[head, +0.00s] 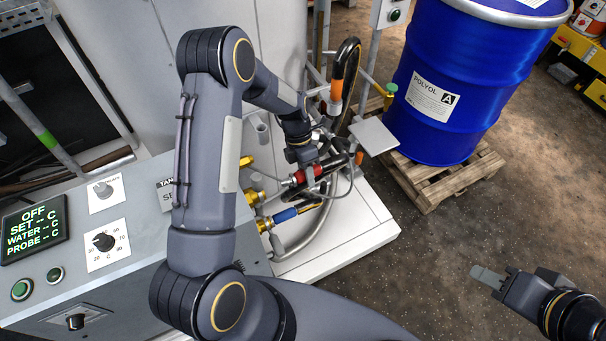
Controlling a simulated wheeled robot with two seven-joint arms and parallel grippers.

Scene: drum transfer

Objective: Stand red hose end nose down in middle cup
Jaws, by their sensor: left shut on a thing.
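The red hose end (309,174) lies roughly level beside the brass fittings on the white base, with a metal tip towards the left. My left gripper (312,163) reaches down over it from above and is shut on it, though its fingers are partly hidden by the wrist. A grey, open-topped cup (262,129) shows behind my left arm. Other cups are hidden or too cluttered to make out, so I cannot tell which is the middle one. My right gripper (487,277) is at the lower right, away from everything, its finger opening unclear.
A blue-collared hose end (285,215) is at the lower brass fitting (264,224). An orange-banded black hose (336,88) loops up behind. A grey plate (373,136) stands to the right. A blue drum (462,75) stands on a wooden pallet (443,183). The control panel (140,225) is at left.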

